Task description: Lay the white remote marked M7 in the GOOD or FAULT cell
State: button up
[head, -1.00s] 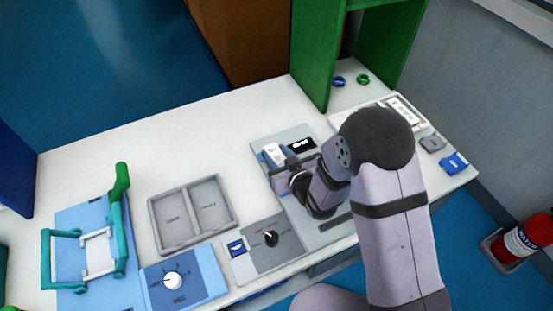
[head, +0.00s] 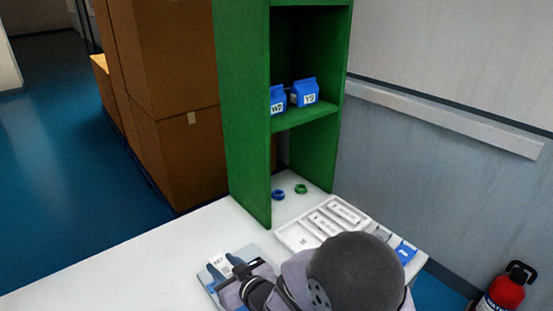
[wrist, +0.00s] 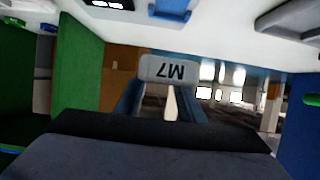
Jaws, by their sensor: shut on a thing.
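My gripper (head: 225,265) is shut on the white remote, whose end, marked M7 (wrist: 168,71), shows upside down between the two fingers in the wrist view. In the head view a small white patch between the fingertips looks like this remote (head: 219,261). A blue holder (wrist: 170,11) shows beyond the remote in the wrist view, apart from it. The two-cell tray is outside the head view now. A grey-rimmed shape (wrist: 275,18) at the wrist view's top right may be part of it; I cannot tell.
A white tray (head: 290,236) with pale pieces is right of the shelf.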

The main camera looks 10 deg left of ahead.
jog(key=w+d+m+t+h, duration=0.1)
jog(key=w+d+m+h, duration=0.1)
jog(key=d+m+h, duration=0.35)
jog(key=w+d+r+m+t+h, duration=0.1)
jog(key=w+d+m+t+h, duration=0.15)
jog(key=d, duration=0.55)
jog(key=w+d+m+h, duration=0.3)
jog(key=d+h, duration=0.1)
jog(key=d, duration=0.2)
jog(key=s+d+f+m+g+h, duration=0.1)
jog(key=s+d+f+m+h, duration=0.1)
jog(key=s+d+f+m, duration=0.1)
jog(key=s+d+f+m+g+h, duration=0.2)
jog(key=s+d+f+h, duration=0.1)
jog(key=s+d, duration=0.2)
jog(key=s+d+f+m+g+h+p, duration=0.1)
jog(key=s+d+f+m+h, duration=0.1)
jog(key=s+d, duration=0.3)
jog(key=shift+s+d+f+m+g+h, duration=0.1)
jog(key=shift+d+f+m+g+h, duration=0.1)
jog(key=shift+d+m+h, duration=0.25)
jog(key=shift+d+f+m+g+h, duration=0.2)
jog(key=shift+d+m, duration=0.15)
jog(key=shift+d, duration=0.3)
jog(key=shift+s+f, duration=0.2)
jog(key=shift+f, duration=0.05)
jog(key=shift+s+a+f, duration=0.1)
jog(key=shift+a+f, duration=0.05)
jog(key=shift+a, duration=0.05)
jog(key=shift+t, duration=0.25)
